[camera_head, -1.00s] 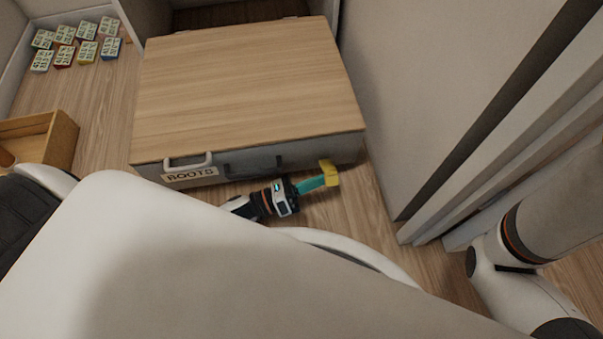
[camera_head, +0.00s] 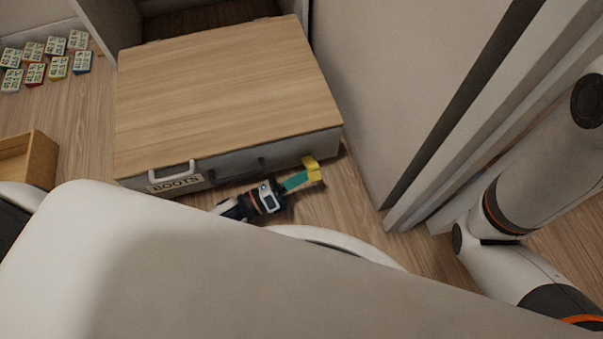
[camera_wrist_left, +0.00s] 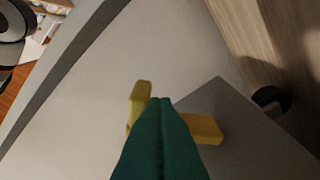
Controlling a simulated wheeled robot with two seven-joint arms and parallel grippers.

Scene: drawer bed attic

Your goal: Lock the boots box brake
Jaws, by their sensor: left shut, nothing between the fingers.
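The boots box (camera_head: 225,90) is a wide grey drawer box with a wooden lid and a "BOOTS" label (camera_head: 175,184) on its front. The yellow brake (camera_head: 314,170) sits low at the box's front right corner. My left gripper (camera_head: 304,177) has teal fingers, shut and empty, with their tips right at the brake. In the left wrist view the fingertips (camera_wrist_left: 160,101) overlap the middle of the yellow brake (camera_wrist_left: 204,129), hiding part of it; I cannot tell whether they touch. My right arm shows at the right, but its gripper is out of view.
A grey wall panel (camera_head: 375,110) stands close to the box's right side. A wooden tray (camera_head: 40,158) and several small labelled blocks (camera_head: 35,73) lie on the floor at the left. Some bare floor (camera_head: 350,195) shows right of the brake.

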